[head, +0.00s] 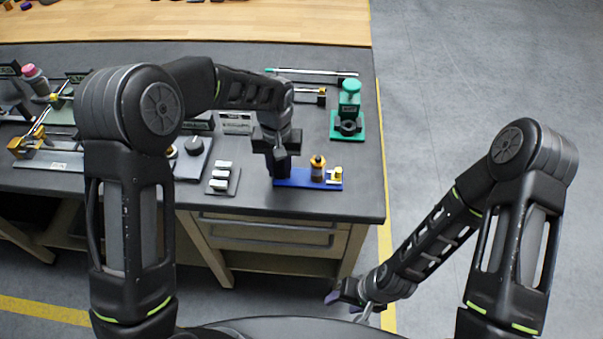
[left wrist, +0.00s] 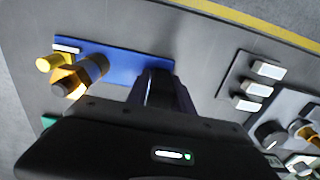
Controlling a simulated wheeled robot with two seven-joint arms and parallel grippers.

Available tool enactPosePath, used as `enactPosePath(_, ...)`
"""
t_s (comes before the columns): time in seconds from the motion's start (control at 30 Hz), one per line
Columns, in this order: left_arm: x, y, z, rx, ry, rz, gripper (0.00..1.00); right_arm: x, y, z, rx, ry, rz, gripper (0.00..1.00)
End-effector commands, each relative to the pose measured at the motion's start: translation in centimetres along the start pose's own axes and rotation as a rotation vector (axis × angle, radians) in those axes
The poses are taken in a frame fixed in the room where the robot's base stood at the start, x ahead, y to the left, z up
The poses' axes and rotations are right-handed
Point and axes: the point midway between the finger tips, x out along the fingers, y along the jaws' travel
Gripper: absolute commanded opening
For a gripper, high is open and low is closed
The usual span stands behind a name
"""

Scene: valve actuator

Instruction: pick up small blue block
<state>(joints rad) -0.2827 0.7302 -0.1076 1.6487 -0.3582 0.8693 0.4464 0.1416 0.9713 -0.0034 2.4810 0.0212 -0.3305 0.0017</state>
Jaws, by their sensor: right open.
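A blue base plate (head: 300,183) lies near the front edge of the dark bench. It carries a brass-and-dark fitting and a small yellow part at its right end. It also shows in the left wrist view (left wrist: 118,64). No separate small blue block can be made out; my left gripper hides part of the plate. My left gripper (head: 279,168) points down at the plate's left end, and its fingers show over the plate in the left wrist view (left wrist: 158,92). Whether they hold anything is hidden. My right gripper (head: 353,301) is open, low beyond the bench's front edge, away from the plate.
A grey holder with several white blocks (head: 221,178) and a grey plate with a dark knob (head: 194,146) stand left of the blue plate. A green valve fixture (head: 349,110) stands behind it on the right. Rods on stands lie at the back. The bench's front-right corner is clear.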

Motion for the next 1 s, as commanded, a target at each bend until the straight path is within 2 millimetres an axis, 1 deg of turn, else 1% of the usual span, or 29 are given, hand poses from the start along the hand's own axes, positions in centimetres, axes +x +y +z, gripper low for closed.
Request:
enactPosePath(0.03,0.00,0.00,0.00,0.000,0.000,0.000,0.23,0.00,0.00,0.00,0.000,0.000,0.000,0.54)
enactPosePath(0.3,0.00,0.00,0.00,0.000,0.000,0.000,0.01,0.00,0.00,0.00,0.000,0.000,0.000,0.54)
enactPosePath(0.33,0.00,0.00,0.00,0.000,0.000,0.000,0.00,0.00,0.00,0.00,0.000,0.000,0.000,0.54)
enactPosePath(1.0,0.00,0.00,0.00,0.000,0.000,0.000,0.00,0.00,0.00,0.00,0.000,0.000,0.000,0.54)
